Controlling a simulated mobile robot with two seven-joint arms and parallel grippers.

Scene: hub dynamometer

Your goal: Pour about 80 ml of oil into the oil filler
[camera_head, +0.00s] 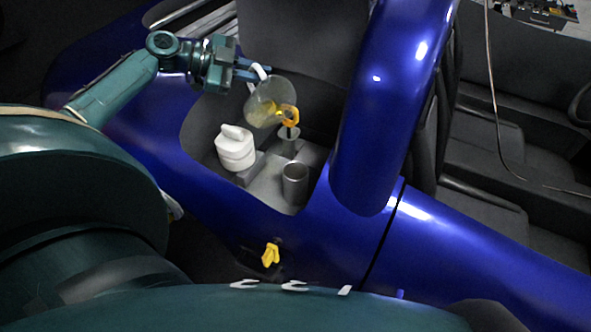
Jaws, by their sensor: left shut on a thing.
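A clear measuring jug (266,102) with some yellow oil (262,114) low inside hangs over the open bay in the blue car. My left gripper (258,72) is shut on the jug's white handle. The jug is tilted, its lower part toward the viewer. No stream of oil can be made out. An orange loop handle (289,113) on a dark stem stands at a narrow grey tube (288,142), just right of the jug and partly overlapping it. A wider open grey cylinder (295,180) stands nearer; I cannot tell which is the oil filler. My right gripper is not in view.
A white lidded canister (236,153) stands in the bay's left side. A thick blue roll hoop (385,105) rises close on the right. A yellow tag or latch (270,254) is on the near blue bodywork. Black seats (482,150) lie further right.

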